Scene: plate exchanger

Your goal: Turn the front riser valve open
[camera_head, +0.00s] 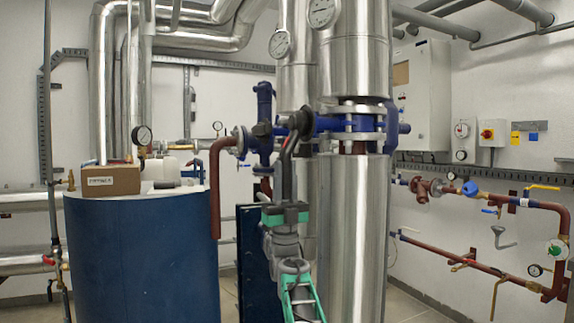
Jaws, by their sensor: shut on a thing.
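The front riser valve (345,123) is a blue body clamped between silver flanges on the front insulated pipe. A dark lever (291,143) extends from the left end of its stem, slanting down and toward me. The fingertips and the gripped part are small and dark, so the exact contact is hard to see.
The shiny front riser (345,235) stands close to the right of my arm. A blue valve assembly (263,125) and brown pipe (215,190) are at left, behind a blue tank (140,260) bearing a cardboard box (110,181). Pipes with small valves (470,188) line the right wall.

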